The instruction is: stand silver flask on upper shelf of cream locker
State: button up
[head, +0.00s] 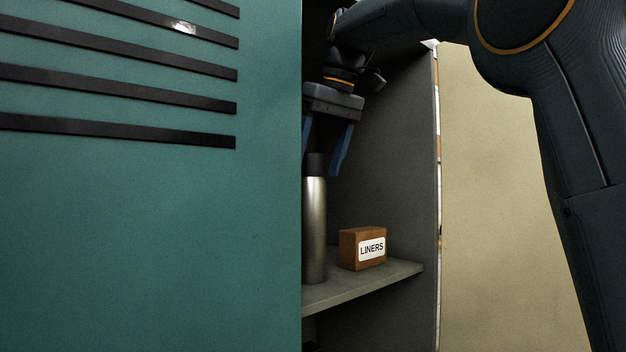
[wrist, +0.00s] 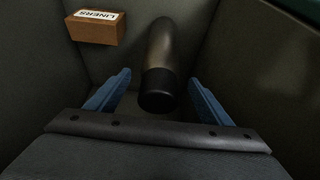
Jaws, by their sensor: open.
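The silver flask (head: 315,225) with a black cap stands upright on a grey shelf (head: 385,277) inside the open locker; its left edge is partly cut off by the teal panel in the head view. My gripper (head: 324,160) points down above it, blue fingers open. In the wrist view the flask (wrist: 160,48) runs away from me, its cap lying between the spread fingers of my gripper (wrist: 159,80), with a gap on each side. The fingers do not appear to touch it. The locker interior is dark grey.
A brown box labelled LINERS (head: 362,248) sits on the shelf just right of the flask; it also shows in the wrist view (wrist: 98,30). A teal panel (head: 150,230) with black slats covers the left side. A cream surface (head: 510,220) lies right of the locker.

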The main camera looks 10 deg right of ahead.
jog(key=s+d+b, duration=0.3)
jog(key=s+d, duration=0.3)
jog(key=s, duration=0.4)
jog(key=shift+d, duration=0.35)
jog(key=shift+f, duration=0.1)
